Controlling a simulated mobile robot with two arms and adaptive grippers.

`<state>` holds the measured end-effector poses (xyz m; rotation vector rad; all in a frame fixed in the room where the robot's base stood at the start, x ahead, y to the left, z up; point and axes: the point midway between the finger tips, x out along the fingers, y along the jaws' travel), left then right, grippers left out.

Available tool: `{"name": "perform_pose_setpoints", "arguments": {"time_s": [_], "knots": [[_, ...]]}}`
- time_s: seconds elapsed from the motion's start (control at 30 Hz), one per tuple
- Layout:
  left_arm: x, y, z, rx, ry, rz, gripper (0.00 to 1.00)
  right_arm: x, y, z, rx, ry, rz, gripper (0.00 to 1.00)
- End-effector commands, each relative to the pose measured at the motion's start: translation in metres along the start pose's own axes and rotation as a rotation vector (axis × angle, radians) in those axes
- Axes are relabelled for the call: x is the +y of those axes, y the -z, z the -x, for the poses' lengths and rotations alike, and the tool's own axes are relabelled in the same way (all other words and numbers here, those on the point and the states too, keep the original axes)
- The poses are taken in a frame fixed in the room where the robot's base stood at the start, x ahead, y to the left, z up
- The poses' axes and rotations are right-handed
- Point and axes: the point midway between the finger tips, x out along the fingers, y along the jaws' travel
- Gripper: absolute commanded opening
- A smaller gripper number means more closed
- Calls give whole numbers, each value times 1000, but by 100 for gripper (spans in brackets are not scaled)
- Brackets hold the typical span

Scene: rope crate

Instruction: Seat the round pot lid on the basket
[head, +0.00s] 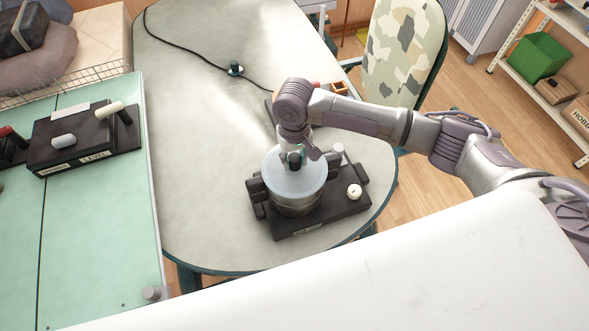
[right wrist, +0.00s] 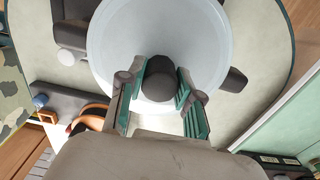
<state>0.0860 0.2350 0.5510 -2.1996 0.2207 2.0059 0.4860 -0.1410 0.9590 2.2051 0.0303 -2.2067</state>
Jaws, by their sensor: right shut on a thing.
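The round pot lid (head: 308,178) is pale blue-white with a dark knob. My right gripper (head: 294,159) is shut on that knob from above. The right wrist view shows the knob (right wrist: 160,80) between the two green-lined fingers and the lid (right wrist: 130,35) beyond it. The basket (head: 299,207), a round grey metallic vessel, stands on a black base under the lid. The lid looks level and covers the basket's opening, hiding most of the rim. I cannot tell whether it touches all round. My left gripper is out of view.
The black base (head: 330,218) also carries a small white round piece (head: 354,191). A cable with a dark plug (head: 235,69) lies on the grey table (head: 195,190). Another black device (head: 75,145) sits on the green table at left. The table's middle left is clear.

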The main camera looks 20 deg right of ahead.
Motion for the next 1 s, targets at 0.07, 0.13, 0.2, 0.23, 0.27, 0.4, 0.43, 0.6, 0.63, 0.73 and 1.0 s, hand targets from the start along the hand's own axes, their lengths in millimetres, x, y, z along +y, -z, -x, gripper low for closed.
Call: {"name": "perform_pose_setpoints", "arguments": {"time_s": [0.07, 0.13, 0.2, 0.23, 0.27, 0.4, 0.43, 0.6, 0.63, 0.73, 1.0], "knots": [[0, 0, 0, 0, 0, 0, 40, 0, 0, -1, 0, 1, 0, 0], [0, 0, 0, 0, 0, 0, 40, 0, 0, -2, 0, 1, 0, 0], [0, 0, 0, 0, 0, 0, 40, 0, 0, -2, 0, 1, 0, 0], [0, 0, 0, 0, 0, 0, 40, 0, 0, -2, 0, 0, 0, 0], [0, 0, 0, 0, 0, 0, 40, 0, 0, -2, 0, 0, 0, 0], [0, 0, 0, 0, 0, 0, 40, 0, 0, -2, 0, 0, 0, 51], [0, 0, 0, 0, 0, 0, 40, 0, 0, -2, 0, 0, 0, 56], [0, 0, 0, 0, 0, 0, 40, 0, 0, -2, 0, 0, 0, 64], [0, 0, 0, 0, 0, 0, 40, 0, 0, -2, 0, 0, 0, 64], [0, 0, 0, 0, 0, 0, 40, 0, 0, -2, 0, 0, 0, 64], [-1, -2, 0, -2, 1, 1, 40, 0, 0, 3, 1, 1, 0, 64]]}}
